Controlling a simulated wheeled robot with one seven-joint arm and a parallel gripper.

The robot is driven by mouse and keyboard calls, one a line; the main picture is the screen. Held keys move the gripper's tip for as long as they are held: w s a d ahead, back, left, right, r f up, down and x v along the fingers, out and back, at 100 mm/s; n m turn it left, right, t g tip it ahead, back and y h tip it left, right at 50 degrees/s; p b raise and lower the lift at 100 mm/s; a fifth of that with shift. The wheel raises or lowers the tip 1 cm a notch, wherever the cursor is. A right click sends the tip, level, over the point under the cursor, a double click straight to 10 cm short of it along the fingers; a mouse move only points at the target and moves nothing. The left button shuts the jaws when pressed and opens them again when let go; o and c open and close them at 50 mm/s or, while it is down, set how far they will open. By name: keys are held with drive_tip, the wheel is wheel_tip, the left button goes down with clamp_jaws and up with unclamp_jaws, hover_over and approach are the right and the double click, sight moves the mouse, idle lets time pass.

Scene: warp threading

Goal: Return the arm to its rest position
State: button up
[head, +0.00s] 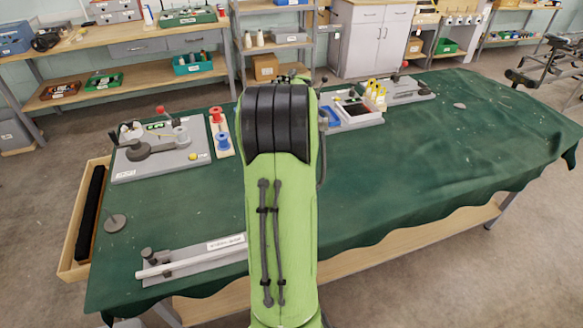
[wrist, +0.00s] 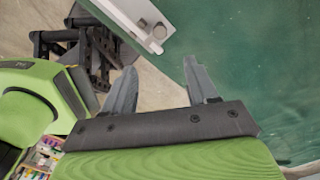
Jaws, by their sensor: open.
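My gripper (wrist: 160,64) shows in the wrist view with its two grey fingers spread apart and nothing between them. Floor and part of the green-covered table (wrist: 240,60) lie beyond the fingers. In the head view my green arm stands upright across the middle of the picture, and the gripper is hidden there. A grey rail with a white rod (head: 195,259) and a label lies at the table's near left edge. A pale plate with a round knob (wrist: 145,20) shows at the top of the wrist view.
A grey board with a lever mechanism (head: 160,148) and a strip with red and blue spools (head: 221,132) stand on the table's left. A tray with yellow spools (head: 352,110) stands at the back. The table's right is mostly clear. A wooden box (head: 75,235) stands beside the table.

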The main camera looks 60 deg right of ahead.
idle(0.6)
drive_tip(key=w+a+r+n+t+h, duration=0.1)
drive_tip(key=w+a+r+n, duration=0.35)
drive_tip(key=a+n, duration=0.45)
drive_tip(key=w+a+r+n+t, duration=0.1)
drive_tip(key=w+a+r+n, duration=0.35)
drive_tip(key=a, duration=0.65)
drive_tip(key=s+a+n+t, duration=0.1)
drive_tip(key=s+a+n, duration=0.4)
drive_tip(key=a+n, duration=0.3)
drive_tip(key=s+a+n+t+y, duration=0.1)
drive_tip(key=s+a+n+t, duration=0.1)
drive_tip(key=s+a+n, duration=0.3)
drive_tip(key=a+n, duration=0.3)
drive_tip(key=n, duration=0.4)
drive_tip(key=shift+s+a+r+t, duration=0.15)
drive_tip(key=shift+a+r+t, duration=0.15)
drive_tip(key=shift+a+r, duration=0.1)
drive_tip(key=shift+n, duration=0.25)
